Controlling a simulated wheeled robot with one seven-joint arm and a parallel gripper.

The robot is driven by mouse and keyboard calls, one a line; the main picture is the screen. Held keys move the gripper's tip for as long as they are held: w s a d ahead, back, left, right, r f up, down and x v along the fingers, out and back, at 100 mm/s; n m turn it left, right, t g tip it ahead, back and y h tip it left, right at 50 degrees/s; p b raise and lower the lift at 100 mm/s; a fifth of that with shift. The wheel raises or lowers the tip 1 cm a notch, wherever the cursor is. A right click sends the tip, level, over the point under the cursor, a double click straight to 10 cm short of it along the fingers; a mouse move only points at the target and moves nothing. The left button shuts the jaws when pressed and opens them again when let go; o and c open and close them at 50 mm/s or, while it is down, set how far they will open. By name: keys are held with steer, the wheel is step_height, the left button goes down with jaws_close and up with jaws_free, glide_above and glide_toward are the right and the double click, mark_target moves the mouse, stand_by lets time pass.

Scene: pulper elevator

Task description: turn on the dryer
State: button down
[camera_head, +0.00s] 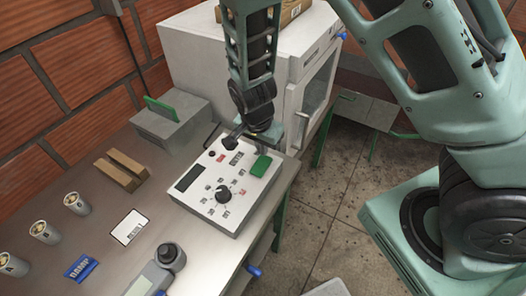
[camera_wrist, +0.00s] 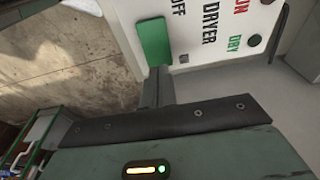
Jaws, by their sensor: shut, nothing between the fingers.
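A white control panel (camera_head: 224,187) lies on the workbench. My gripper (camera_head: 233,138) is shut and empty at the panel's far edge. In the wrist view its grey fingers (camera_wrist: 156,88) show close to the green switch's end; I cannot tell whether they touch it.
A large white cabinet (camera_head: 187,53) with a windowed door stands behind the panel. A grey box (camera_head: 172,124) with a green plate, wooden blocks (camera_head: 127,165), several cups (camera_head: 76,203) and a black-knobbed device (camera_head: 168,255) share the bench. Floor (camera_head: 316,213) lies open at right.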

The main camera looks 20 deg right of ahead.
mark_target(264, 160)
steer(key=shift+w+d+f+p, duration=0.1)
steer(key=shift+f+p, duration=0.05)
steer(key=shift+f, duration=0.65)
steer(key=shift+w+d+f+p, duration=0.1)
steer(key=shift+f+p, duration=0.05)
steer(key=shift+f, duration=0.65)
steer(key=shift+d+f+b, duration=0.15)
steer(key=shift+f+b, duration=0.2)
steer(key=shift+b, duration=0.15)
steer(key=shift+r, duration=0.1)
steer(key=shift+s+a+r+p, duration=0.25)
steer(key=shift+s+a+p, duration=0.25)
steer(key=shift+a, duration=0.2)
